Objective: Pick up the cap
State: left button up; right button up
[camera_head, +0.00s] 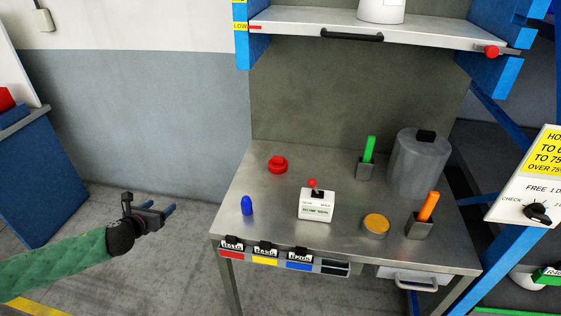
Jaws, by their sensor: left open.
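A red round cap-like piece (278,164) lies on the grey metal table (325,160), toward its back left. A low round tin with a yellow-orange top (376,222) sits near the front right; I cannot tell for certain which one is the cap. My left gripper (171,209) is open and empty. It is out over the floor to the left of the table, apart from everything on it. My right gripper is not in view.
A blue bobbin-like piece (247,205), a white box with a red-topped lever (316,205), green (369,149) and orange (429,206) sticks in holders, and a grey canister (419,164) stand on the table. A shelf (300,27) hangs above. Labelled bins (266,256) line the front edge.

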aim_at(277, 165)
jog(key=i+l, duration=0.25)
jog(key=l, duration=0.15)
jog(key=i+l, duration=0.2)
jog(key=l, duration=0.2)
jog(key=i+l, duration=0.25)
jog(key=l, duration=0.2)
jog(key=i+l, duration=0.2)
jog(key=l, duration=0.2)
